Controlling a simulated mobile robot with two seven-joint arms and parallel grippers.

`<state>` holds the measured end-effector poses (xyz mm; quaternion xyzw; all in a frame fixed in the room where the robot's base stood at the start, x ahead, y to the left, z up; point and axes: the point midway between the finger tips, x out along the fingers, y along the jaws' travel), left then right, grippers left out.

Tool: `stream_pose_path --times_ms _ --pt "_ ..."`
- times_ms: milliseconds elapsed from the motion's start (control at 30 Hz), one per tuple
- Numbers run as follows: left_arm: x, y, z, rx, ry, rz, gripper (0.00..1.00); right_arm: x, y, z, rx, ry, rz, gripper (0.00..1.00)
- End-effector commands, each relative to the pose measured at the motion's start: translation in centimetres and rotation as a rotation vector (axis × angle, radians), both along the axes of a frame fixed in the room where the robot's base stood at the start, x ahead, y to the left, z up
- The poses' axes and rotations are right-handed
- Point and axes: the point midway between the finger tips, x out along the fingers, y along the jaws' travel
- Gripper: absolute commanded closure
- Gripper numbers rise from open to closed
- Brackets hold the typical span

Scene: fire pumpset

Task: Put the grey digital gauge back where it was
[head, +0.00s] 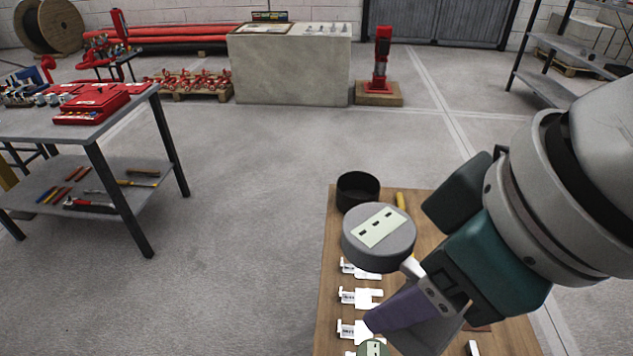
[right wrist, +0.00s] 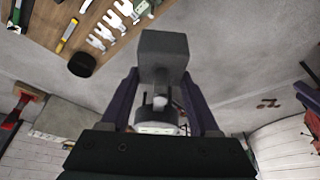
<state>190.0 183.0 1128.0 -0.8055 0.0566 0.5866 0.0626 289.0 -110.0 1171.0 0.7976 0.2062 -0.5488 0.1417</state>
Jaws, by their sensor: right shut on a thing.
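The grey digital gauge (head: 379,236) is round, with a pale rectangular display panel facing up. My right gripper (head: 408,305) is shut on it near its white stem and holds it above the wooden table (head: 328,262). White forked holders (head: 358,297) stand in a row along the table; those in clear view are empty. The gauge and gripper hide part of the row. In the right wrist view my right gripper's purple fingers (right wrist: 160,105) close around the held part. My left gripper is not in view.
A black round cup (head: 357,190) and a yellow-handled tool (head: 402,201) are at the table's far end. Another gauge with a greenish face (head: 373,348) is at the bottom edge. A grey workbench (head: 85,128) stands left; the floor between is clear.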

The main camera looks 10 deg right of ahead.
Motion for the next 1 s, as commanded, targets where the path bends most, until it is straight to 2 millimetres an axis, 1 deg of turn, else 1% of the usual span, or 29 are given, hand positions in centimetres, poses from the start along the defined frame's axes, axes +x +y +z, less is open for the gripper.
stream_pose_path --times_ms 33,67,100,167,200,267,300,400,500,600,700,867,967,1000 --pt "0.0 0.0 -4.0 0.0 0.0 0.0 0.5 0.0 0.4 -4.1 0.002 -0.003 0.028 1.0" --pt "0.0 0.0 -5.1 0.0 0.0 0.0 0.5 0.0 0.6 -5.3 0.003 -0.003 0.048 1.0" --pt "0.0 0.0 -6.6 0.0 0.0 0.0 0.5 -0.1 0.9 -6.9 0.004 -0.003 0.073 1.0" --pt "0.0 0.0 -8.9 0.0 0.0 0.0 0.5 -0.2 1.4 -9.4 0.005 -0.004 0.11 1.0" --pt "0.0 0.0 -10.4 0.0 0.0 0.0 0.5 -0.3 1.7 -11.0 0.007 -0.005 0.134 1.0" --pt "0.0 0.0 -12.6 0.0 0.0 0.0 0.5 -0.4 2.1 -13.5 0.008 -0.006 0.172 1.0" --pt "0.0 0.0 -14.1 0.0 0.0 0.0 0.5 -0.4 2.4 -15.1 0.009 -0.008 0.197 1.0" --pt "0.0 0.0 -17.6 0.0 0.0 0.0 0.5 -0.6 3.0 -18.9 0.011 -0.011 0.254 1.0" --pt "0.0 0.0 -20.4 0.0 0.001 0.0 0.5 -0.8 3.6 -22.0 0.014 -0.016 0.307 1.0" --pt "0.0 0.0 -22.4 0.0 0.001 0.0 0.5 -0.9 4.1 -24.2 0.016 -0.021 0.346 1.0" --pt "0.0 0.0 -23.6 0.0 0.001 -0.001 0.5 -1.0 4.4 -25.6 0.018 -0.023 0.374 1.0" --pt "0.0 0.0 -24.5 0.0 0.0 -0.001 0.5 -1.1 4.6 -26.9 0.019 -0.024 0.393 1.0" --pt "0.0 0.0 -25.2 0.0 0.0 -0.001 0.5 -1.2 4.6 -28.8 0.02 -0.02 0.394 1.0" --pt "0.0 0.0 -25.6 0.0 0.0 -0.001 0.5 -1.2 4.6 -29.8 0.018 -0.019 0.393 1.0"
